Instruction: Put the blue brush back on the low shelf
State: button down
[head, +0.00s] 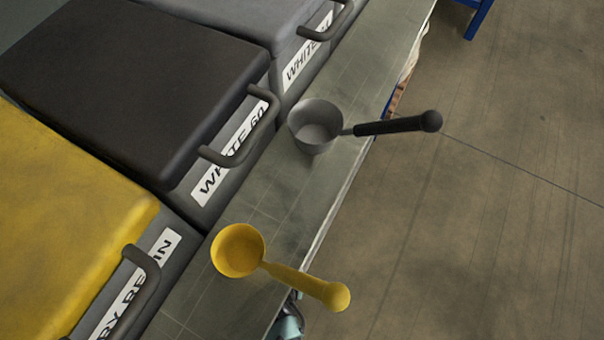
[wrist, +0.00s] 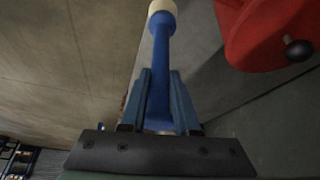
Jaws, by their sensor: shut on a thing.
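My gripper (wrist: 161,80) shows in the wrist view, its two fingers closed on either side of a blue brush (wrist: 160,48). The part of the brush that shows is a slim blue handle with a cream-coloured end, pointing away from the fingers. Its bristles are not seen. Neither the gripper nor the brush can be made out for sure in the head view. The low shelf cannot be identified clearly in either view.
In the head view, a grey scoop (head: 317,128) and a yellow scoop (head: 238,251) lie on a narrow tiled ledge (head: 275,190), handles overhanging its edge. Lidded bins (head: 130,85) line its left. Open floor (head: 480,220) lies right. A red object (wrist: 270,35) with a black knob shows in the wrist view.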

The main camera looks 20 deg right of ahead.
jog(key=w+d+f+b, duration=0.3)
jog(key=w+d+b, duration=0.3)
jog(key=w+d, duration=0.2)
jog(key=shift+w+f, duration=0.25)
jog(key=shift+w, duration=0.95)
jog(key=shift+f, duration=0.15)
jog(key=c, duration=0.6)
grip_release()
jog(key=shift+c, duration=0.2)
jog(key=p+v, duration=0.4)
jog(key=v, duration=0.4)
